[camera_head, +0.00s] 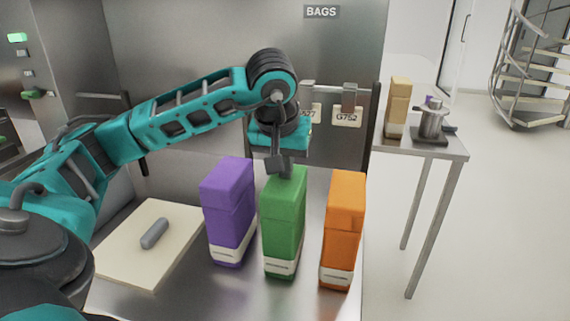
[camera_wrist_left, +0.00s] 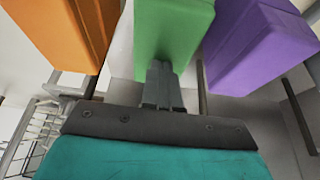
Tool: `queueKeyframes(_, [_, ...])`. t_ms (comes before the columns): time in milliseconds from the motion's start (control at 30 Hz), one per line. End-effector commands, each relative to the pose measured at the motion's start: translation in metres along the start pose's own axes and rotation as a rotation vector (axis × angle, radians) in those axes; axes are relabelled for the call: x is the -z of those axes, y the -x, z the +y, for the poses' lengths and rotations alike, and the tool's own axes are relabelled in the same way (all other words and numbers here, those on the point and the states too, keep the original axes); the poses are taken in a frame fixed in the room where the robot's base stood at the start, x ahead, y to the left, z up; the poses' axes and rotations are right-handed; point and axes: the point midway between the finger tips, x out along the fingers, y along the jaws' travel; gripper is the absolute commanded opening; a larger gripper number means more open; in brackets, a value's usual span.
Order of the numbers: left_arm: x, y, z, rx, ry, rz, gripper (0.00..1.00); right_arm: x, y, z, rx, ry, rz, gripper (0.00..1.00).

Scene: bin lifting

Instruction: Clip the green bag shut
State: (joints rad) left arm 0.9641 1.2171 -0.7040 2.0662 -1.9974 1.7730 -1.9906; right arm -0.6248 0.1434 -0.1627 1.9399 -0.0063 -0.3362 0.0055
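The green bag (camera_head: 283,232) stands upright on the metal counter, between the purple and orange bags. My left gripper (camera_head: 280,166) points down at the top of the green bag. In the left wrist view the grey fingers (camera_wrist_left: 162,82) look close together and overlap the green bag (camera_wrist_left: 172,30). I cannot tell whether they touch the bag or pinch anything. A grey rounded bar (camera_head: 155,233), perhaps the clip, lies on a cream board (camera_head: 130,262) at the left. My right gripper is not in view.
The purple bag (camera_head: 229,212) and orange bag (camera_head: 343,228) stand close on either side, with narrow gaps. Behind are a metal panel and a tag reading G752 (camera_head: 347,117). A side table (camera_head: 440,146) at the right holds a tan packet (camera_head: 397,105) and a metal device.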

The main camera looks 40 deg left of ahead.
Motion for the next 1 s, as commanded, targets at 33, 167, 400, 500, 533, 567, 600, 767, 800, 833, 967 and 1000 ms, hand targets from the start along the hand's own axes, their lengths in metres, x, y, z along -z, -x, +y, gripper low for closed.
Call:
queueKeyframes(33, [-0.001,-0.001,0.0,0.002,-0.001,-0.004,0.0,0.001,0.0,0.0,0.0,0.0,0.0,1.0])
queueKeyframes(167, [-0.001,-0.001,0.0,0.002,-0.001,-0.005,0.0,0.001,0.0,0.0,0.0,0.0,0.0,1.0])
queueKeyframes(400, [-0.001,0.001,0.0,0.002,-0.002,-0.006,0.0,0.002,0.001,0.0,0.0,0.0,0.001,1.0])
queueKeyframes(500, [0.002,0.005,0.0,0.002,-0.002,-0.006,0.0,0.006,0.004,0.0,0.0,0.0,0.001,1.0])
queueKeyframes(533, [0.002,0.007,0.0,0.002,-0.001,-0.006,0.0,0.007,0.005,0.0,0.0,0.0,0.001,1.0])
queueKeyframes(567, [0.003,0.009,0.0,0.002,-0.001,-0.006,0.0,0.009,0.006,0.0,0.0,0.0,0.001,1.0])
queueKeyframes(600, [0.004,0.011,0.0,0.002,-0.001,-0.005,0.0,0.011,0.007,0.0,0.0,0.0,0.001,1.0])
queueKeyframes(767, [0.008,0.021,0.0,0.001,-0.001,-0.004,0.0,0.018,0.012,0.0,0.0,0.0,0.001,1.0])
queueKeyframes(800, [0.009,0.023,0.0,0.001,-0.001,-0.004,0.0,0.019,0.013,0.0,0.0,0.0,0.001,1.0])
queueKeyframes(833, [0.01,0.025,0.0,0.001,-0.001,-0.004,0.0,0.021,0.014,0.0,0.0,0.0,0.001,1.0])
queueKeyframes(967, [0.013,0.032,0.0,0.001,-0.001,-0.004,0.0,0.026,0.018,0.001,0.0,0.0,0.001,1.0])
queueKeyframes(1000, [0.014,0.034,0.0,0.001,-0.001,-0.004,0.0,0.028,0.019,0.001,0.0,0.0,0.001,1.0])
